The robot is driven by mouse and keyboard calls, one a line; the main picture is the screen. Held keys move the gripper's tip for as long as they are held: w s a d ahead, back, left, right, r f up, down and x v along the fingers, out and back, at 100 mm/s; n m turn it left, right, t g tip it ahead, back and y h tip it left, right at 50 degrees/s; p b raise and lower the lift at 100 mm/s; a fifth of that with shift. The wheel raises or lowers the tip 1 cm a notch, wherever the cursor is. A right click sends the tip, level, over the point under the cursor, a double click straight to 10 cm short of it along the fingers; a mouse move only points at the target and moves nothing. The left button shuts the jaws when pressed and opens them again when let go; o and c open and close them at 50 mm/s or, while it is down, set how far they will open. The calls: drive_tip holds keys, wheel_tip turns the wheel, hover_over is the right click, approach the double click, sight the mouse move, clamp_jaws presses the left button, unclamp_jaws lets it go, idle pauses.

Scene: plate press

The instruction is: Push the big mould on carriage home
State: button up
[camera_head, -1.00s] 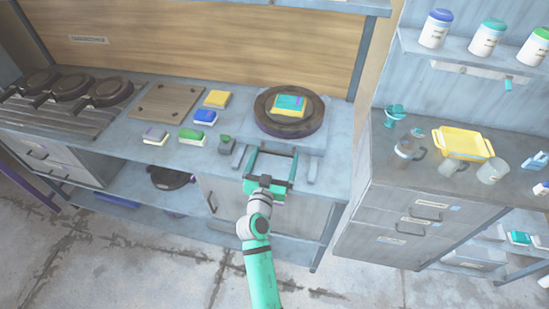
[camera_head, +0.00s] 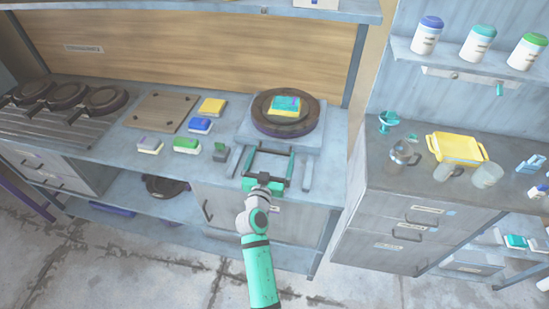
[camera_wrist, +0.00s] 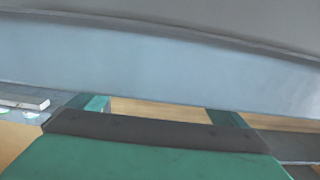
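The big mould (camera_head: 259,117) is a round dark brown disc on a flat grey carriage (camera_head: 309,139) on the counter. A teal and yellow block (camera_head: 286,106) lies on top of it. Grey rails (camera_head: 307,174) run forward on both sides of the carriage's front. My gripper (camera_head: 273,149) is at the carriage's front edge, between the rails, its two teal fingers spread wide and pointing at the carriage. In the wrist view, the fingers (camera_wrist: 165,108) stand apart below a broad blue-grey face. Whether the fingertips touch it is hard to tell.
A wooden board (camera_head: 163,112) and dark pans (camera_head: 105,99) are farther left. A drawer cabinet (camera_head: 400,215) stands at the right.

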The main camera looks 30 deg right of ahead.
drive_tip(key=v, duration=1)
drive_tip(key=shift+s+a+r, duration=0.1)
drive_tip(key=shift+s+a, duration=0.15)
idle(0.5)
